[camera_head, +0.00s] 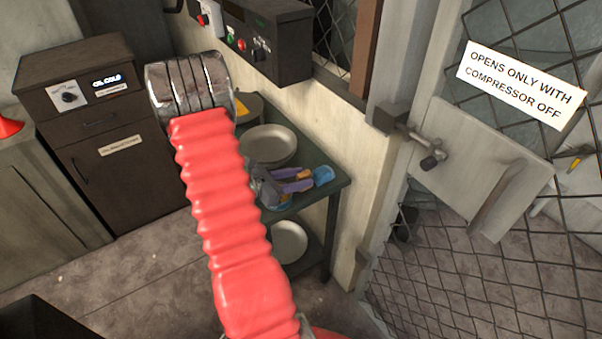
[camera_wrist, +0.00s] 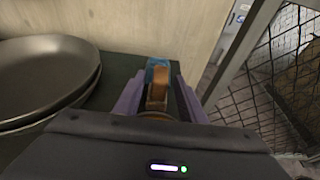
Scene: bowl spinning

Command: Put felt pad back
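My gripper (camera_head: 300,180) is low over the right part of a dark green table (camera_head: 318,200). Its two purple fingers also show in the wrist view (camera_wrist: 160,88), spread on both sides of a tan-brown block, which looks like the felt pad (camera_wrist: 157,92). The pad shows as a small orange-brown patch between the fingertips in the head view (camera_head: 305,174). A blue holder-like thing (camera_wrist: 158,64) stands right behind or around the pad's far end; it also shows in the head view (camera_head: 324,175). I cannot tell whether the fingers touch the pad, or whether the pad sits in the blue thing.
A metal bowl (camera_head: 268,145) stands on the table left of my gripper; stacked bowls show close by in the wrist view (camera_wrist: 45,75). Another bowl (camera_head: 289,242) lies on the lower shelf. A wall (camera_head: 340,130) is close behind, and a mesh fence (camera_head: 470,270) stands at right.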

